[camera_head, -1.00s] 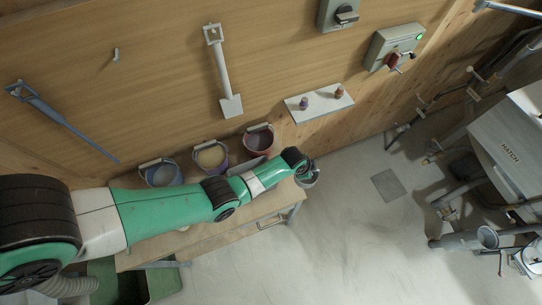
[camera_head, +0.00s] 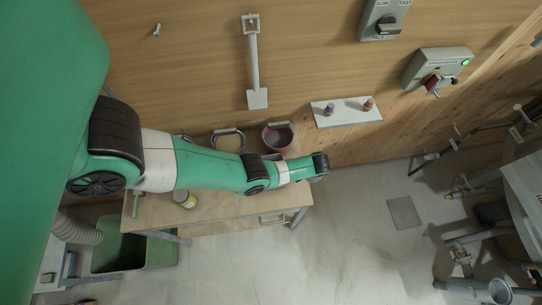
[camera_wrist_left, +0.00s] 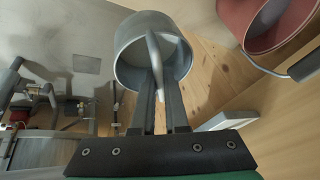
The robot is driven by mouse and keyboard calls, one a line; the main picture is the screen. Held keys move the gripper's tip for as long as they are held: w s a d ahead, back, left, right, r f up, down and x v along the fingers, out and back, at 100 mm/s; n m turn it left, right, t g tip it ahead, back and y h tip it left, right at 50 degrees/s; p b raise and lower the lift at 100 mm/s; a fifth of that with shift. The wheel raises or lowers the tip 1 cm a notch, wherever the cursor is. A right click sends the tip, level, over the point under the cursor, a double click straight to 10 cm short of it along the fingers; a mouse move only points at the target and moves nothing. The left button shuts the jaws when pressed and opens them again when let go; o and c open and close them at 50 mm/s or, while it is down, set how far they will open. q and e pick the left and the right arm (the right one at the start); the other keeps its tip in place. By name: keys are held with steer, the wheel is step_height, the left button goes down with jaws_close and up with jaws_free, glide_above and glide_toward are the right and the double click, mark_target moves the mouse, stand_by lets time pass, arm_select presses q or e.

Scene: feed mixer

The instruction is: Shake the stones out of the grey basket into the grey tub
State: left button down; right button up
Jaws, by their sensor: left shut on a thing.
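A grey round vessel with a curved handle, which looks like the grey basket (camera_wrist_left: 128,62), fills the upper middle of the left wrist view. My left gripper (camera_wrist_left: 158,85) is shut on its handle. What I see of its inside is pale, and I cannot make out stones. In the head view my left gripper (camera_head: 321,165) is at the arm's tip, just past the bench's right end; the basket is hidden there. I cannot pick out the grey tub for sure. My right gripper is not in view.
A bench (camera_head: 225,207) against the wall holds a red bucket (camera_head: 279,136), a bucket with yellowish contents (camera_head: 228,141) and a small can (camera_head: 185,199). A green bin (camera_head: 135,250) stands on the floor. A small shelf (camera_head: 346,111) juts from the wall. Floor right of the bench is open.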

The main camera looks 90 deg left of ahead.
arm_select(q)
steer(key=s+a+f+n+g, duration=0.1)
steer(key=s+a+n+g, duration=0.2)
steer(key=s+a+n, duration=0.4)
steer(key=shift+s+a+f+y, duration=0.15)
steer(key=shift+s+f+y, duration=0.05)
steer(key=shift+s+y, duration=0.1)
steer(key=shift+w, duration=0.1)
